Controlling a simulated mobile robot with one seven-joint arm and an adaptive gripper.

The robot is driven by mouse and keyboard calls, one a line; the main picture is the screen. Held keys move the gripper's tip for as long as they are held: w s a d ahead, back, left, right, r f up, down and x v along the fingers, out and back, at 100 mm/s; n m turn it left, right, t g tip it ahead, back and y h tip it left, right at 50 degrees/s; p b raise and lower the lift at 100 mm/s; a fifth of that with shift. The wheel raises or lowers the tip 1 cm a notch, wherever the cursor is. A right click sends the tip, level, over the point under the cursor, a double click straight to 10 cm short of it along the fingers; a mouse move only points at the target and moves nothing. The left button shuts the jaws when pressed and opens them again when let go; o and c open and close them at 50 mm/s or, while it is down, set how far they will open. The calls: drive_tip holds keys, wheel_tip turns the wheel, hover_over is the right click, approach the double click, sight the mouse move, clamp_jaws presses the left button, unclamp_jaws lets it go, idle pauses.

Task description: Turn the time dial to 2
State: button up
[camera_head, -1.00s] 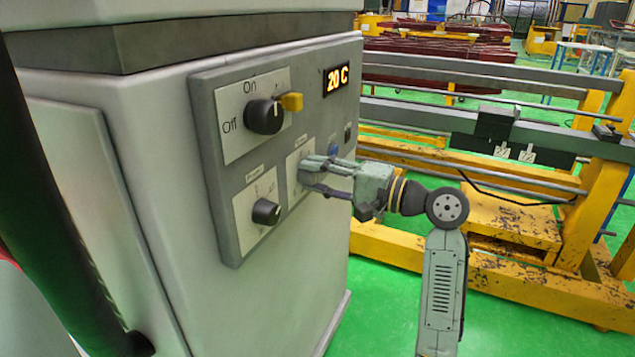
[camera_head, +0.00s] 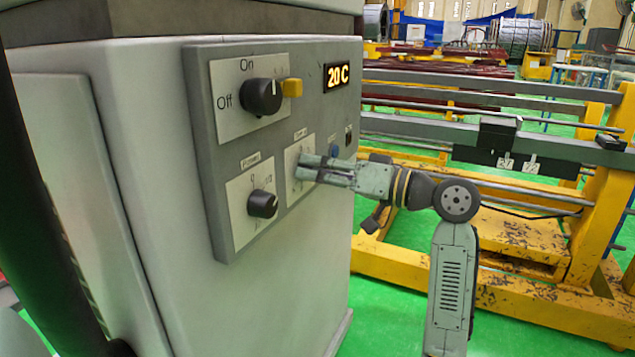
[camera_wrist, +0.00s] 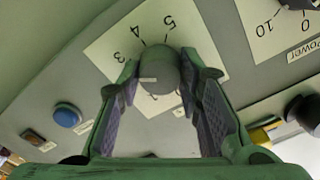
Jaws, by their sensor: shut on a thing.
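The time dial (camera_wrist: 158,72) is a dark round knob on a pale plate (camera_wrist: 105,50) with numbers around it; 3, 4 and 5 are readable in the wrist view. My gripper (camera_wrist: 160,84) is shut on the dial, one finger on each side. A small light mark shows on the knob, but I cannot tell which number it points to. The lower numbers are partly hidden by the dial and fingers. In the head view my gripper (camera_head: 308,170) reaches the plate (camera_head: 293,158) from the right and hides the dial.
A yellow machine frame (camera_head: 590,190) stands behind my arm.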

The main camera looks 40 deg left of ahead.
drive_tip(key=shift+s+f+n+b, duration=0.1)
drive_tip(key=shift+n+b, duration=1.75)
drive_tip(key=shift+n, duration=1.35)
drive_tip(key=o, duration=1.1)
drive_tip(key=shift+o, duration=0.2)
drive_tip(key=v, duration=1.2)
